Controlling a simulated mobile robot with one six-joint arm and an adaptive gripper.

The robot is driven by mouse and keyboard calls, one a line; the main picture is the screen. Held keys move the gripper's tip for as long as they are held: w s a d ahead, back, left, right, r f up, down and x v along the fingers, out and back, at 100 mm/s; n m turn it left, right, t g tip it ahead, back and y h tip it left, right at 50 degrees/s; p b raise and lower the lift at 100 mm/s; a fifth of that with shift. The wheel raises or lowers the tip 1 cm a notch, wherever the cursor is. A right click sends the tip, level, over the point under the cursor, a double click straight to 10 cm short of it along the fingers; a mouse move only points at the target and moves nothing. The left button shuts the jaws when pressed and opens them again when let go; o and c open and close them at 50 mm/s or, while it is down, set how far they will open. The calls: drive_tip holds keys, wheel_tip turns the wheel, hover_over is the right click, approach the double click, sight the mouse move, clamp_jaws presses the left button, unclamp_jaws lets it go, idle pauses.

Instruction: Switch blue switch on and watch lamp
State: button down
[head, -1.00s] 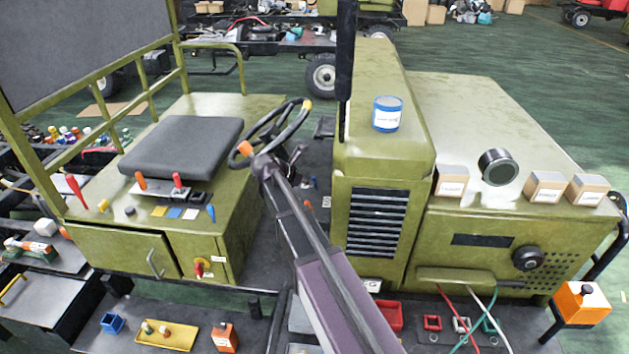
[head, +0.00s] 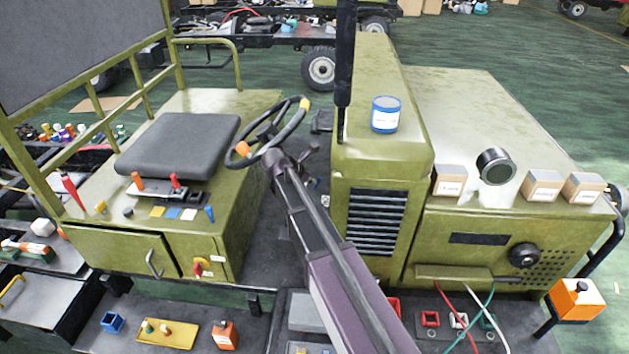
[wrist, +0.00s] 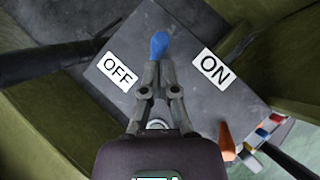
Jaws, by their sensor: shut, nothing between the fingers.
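In the wrist view, a blue-knobbed switch (wrist: 159,44) stands on a dark grey plate between the OFF label (wrist: 118,72) and the ON label (wrist: 211,69). My gripper (wrist: 159,70) is shut and empty, its tips just below the blue knob in the picture. I cannot tell whether they touch it. In the head view my arm reaches to the steering wheel, and its gripper and this switch cannot be made out. A dark round lamp-like part (head: 496,167) sits on the green hood and shows no clear glow. I cannot tell whether it is the lamp.
The steering wheel (head: 272,132) is close to my arm. An orange cone-like part (wrist: 227,142) and coloured levers lie at lower right in the wrist view.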

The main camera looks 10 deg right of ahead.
drive_tip(key=shift+a+r+p, duration=0.25)
drive_tip(key=shift+a+p, duration=0.05)
drive_tip(key=shift+r+p, duration=0.55)
drive_tip(key=shift+a, duration=0.1)
drive_tip(key=shift+s+a+r, duration=0.1)
drive_tip(key=shift+s+a, duration=0.2)
drive_tip(key=shift+a, duration=0.15)
drive_tip(key=p+v, duration=0.2)
drive_tip(key=v, duration=0.1)
drive_tip(key=p+v, duration=0.1)
drive_tip(key=shift+s+a, duration=0.45)
drive_tip(key=shift+a, duration=0.05)
drive_tip(key=p+v, duration=0.5)
drive_tip(key=v, duration=0.2)
drive_tip(key=shift+s+d+r+p, duration=0.2)
drive_tip(key=shift+s+d+p, duration=0.05)
drive_tip(key=shift+d+p, duration=0.1)
drive_tip(key=shift+s, duration=0.1)
